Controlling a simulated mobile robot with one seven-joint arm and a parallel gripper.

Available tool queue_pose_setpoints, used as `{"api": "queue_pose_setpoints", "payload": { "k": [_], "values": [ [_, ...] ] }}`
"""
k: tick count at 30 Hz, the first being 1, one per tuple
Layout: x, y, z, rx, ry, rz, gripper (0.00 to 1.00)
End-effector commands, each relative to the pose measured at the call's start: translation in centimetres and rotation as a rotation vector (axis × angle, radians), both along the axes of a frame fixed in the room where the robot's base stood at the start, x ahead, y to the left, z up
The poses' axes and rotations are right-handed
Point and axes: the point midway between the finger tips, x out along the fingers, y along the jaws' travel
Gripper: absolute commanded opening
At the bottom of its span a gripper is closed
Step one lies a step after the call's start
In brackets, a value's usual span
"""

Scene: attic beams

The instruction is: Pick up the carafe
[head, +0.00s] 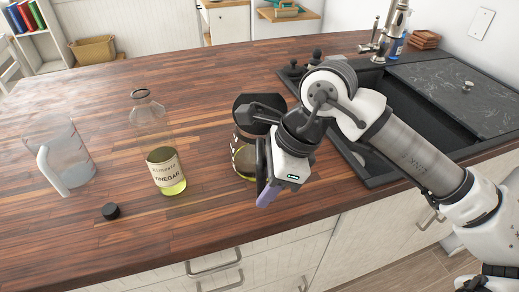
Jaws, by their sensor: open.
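A clear glass jug with a pale handle (58,158), which best fits the carafe, stands upright at the left of the wooden counter.
A glass vinegar bottle (164,168) stands between the jug and my gripper. A small black cap (111,211) lies in front of it. A dark sink (376,172) with a tap (385,38) is at the right. The counter (125,82) behind the bottle is clear.

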Motion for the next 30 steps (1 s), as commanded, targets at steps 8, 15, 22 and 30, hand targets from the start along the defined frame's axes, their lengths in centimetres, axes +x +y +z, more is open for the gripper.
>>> {"api": "queue_pose_setpoints", "payload": {
  "k": [8,15,22,30],
  "values": [
    [0.01,-0.03,0.01,-0.001,0.0,0.0,0.24],
    [0.01,-0.02,0.02,-0.001,0.0,0.0,0.0],
    [0.05,-0.02,0.12,0.0,-0.003,0.0,0.0],
    [0.06,-0.03,0.26,0.0,-0.002,0.0,0.0]
  ]
}}
